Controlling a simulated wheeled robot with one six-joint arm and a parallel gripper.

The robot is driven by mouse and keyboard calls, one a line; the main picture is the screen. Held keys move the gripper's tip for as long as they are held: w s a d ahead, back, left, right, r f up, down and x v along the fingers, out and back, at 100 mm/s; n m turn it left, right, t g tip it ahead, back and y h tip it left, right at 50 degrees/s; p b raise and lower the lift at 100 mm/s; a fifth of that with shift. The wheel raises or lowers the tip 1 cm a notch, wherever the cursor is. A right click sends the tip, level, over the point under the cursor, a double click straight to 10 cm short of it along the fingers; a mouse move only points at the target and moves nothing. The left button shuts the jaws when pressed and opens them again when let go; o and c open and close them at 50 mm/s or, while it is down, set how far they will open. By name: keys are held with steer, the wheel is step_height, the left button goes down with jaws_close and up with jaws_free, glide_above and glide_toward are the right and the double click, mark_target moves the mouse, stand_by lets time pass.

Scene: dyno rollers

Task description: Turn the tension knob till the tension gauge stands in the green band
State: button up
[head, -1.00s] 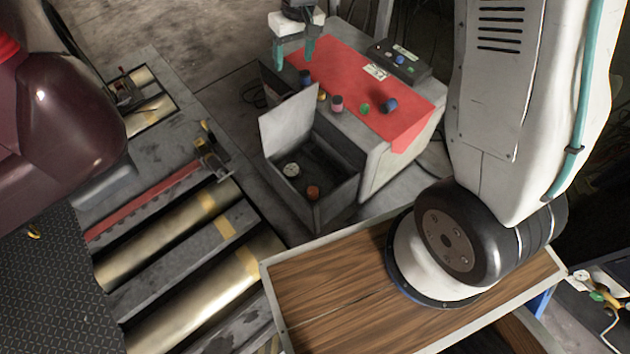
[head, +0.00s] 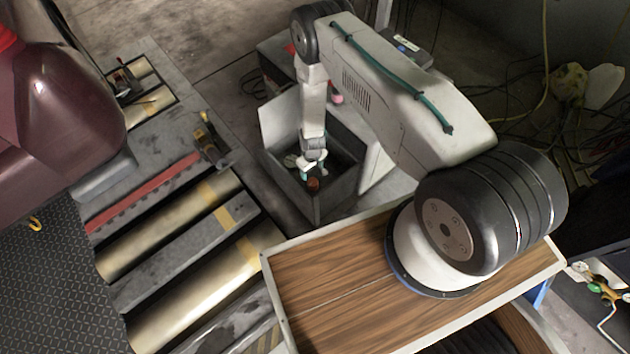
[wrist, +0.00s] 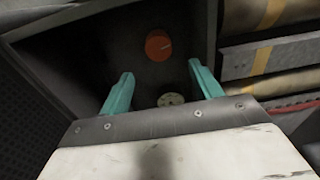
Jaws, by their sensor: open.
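The tension knob (head: 313,184) is a small orange-red knob inside the open grey box. In the head view my gripper (head: 312,173) is down in the box beside the knob.
The box's walls (head: 335,200) rise around my gripper, and its pale lid (head: 280,122) stands open at the left. Steel rollers (head: 190,215) and a red bar (head: 145,190) lie left of the box. My arm hides most of the red-topped cabinet behind.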

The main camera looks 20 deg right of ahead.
mark_target(313, 183)
steer(key=f, duration=0.5)
steer(key=s+f, duration=0.1)
steer(key=f, duration=0.2)
steer(key=shift+f, duration=0.75)
steer(key=shift+a, duration=0.1)
steer(key=c, duration=1)
